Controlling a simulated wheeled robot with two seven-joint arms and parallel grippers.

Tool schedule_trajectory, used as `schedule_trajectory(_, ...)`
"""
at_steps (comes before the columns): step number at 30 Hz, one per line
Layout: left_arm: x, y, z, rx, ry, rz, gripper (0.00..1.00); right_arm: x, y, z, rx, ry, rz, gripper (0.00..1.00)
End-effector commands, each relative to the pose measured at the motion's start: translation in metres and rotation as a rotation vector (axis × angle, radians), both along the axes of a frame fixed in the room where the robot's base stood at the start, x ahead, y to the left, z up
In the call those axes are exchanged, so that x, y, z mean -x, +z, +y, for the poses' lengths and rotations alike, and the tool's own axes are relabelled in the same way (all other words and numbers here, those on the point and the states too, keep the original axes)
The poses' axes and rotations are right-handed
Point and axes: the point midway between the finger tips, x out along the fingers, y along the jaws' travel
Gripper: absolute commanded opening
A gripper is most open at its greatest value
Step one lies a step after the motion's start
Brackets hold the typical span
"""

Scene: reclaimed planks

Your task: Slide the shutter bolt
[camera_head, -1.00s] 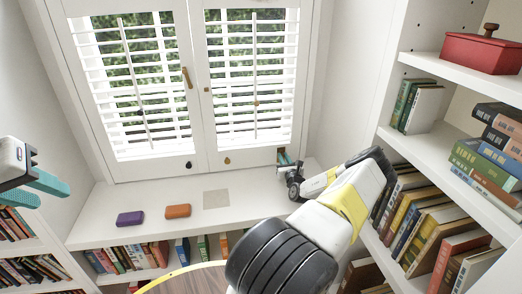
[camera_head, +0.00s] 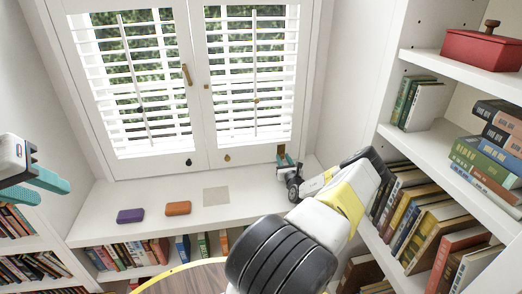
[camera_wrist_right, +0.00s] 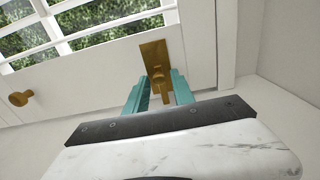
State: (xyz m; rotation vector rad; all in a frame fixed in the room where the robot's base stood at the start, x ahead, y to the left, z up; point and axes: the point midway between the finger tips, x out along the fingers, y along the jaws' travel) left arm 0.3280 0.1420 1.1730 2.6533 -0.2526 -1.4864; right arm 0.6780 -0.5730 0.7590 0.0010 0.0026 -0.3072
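The brass shutter bolt (camera_wrist_right: 160,77) has a flat plate and a small handle. It sits low on the white shutter frame at the right, and part of its plate shows in the head view (camera_head: 281,149). My right gripper (camera_wrist_right: 160,84) has its teal fingers on either side of the handle. Gaps show beside the handle, so the gripper looks open. In the head view my right gripper (camera_head: 286,160) is at the lower right corner of the right shutter. My left gripper (camera_head: 52,176) is at the left edge, open and empty, away from the shutters.
The white sill (camera_head: 247,187) below the shutters holds a purple block (camera_head: 130,216), an orange block (camera_head: 178,208) and a flat beige square (camera_head: 216,196). A bookcase (camera_head: 430,150) stands close to my right arm. A brass knob (camera_wrist_right: 20,98) is on the shutter.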

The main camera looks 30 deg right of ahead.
Motion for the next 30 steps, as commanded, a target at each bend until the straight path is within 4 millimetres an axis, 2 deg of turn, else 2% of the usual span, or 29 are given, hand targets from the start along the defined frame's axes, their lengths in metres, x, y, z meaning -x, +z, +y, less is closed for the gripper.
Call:
schedule_trajectory(7,0.0,0.0,0.0,0.0,0.0,0.0,0.36,0.007,0.001,0.002,0.0,0.0,-0.001,0.3)
schedule_trajectory(16,0.0,0.0,0.0,0.0,0.0,0.0,0.36,0.054,0.0,0.016,0.0,0.0,0.001,0.3)
schedule_trajectory(21,0.0,0.0,0.0,0.0,0.0,0.0,0.36,0.071,0.0,0.022,0.0,0.0,0.0,0.3)
schedule_trajectory(30,0.0,0.0,0.0,0.0,0.0,0.0,0.36,0.074,0.0,0.024,0.0,0.0,0.0,0.3)
